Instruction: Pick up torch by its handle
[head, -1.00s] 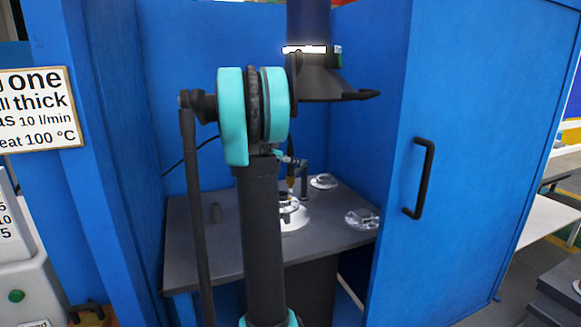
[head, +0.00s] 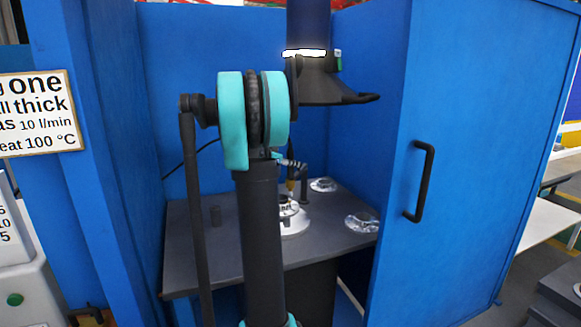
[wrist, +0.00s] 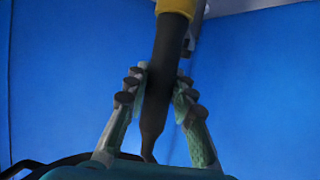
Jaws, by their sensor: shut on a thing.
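The torch shows in the wrist view as a dark handle (wrist: 158,88) with a yellow collar at the top of the picture. My gripper (wrist: 160,85) has its two fingers on either side of the handle, shut on it. In the head view the torch's brassy lower part (head: 290,185) points down above a round silvery flanged part (head: 292,218). My gripper (head: 288,164) shows just above it, mostly hidden behind my arm, and the handle cannot be made out there.
The dark table (head: 212,255) stands in a blue booth. A dark post (head: 304,187) is close beside the torch. Two silvery parts (head: 323,185) (head: 362,222) lie at the right. A dark extraction hood (head: 330,90) hangs above.

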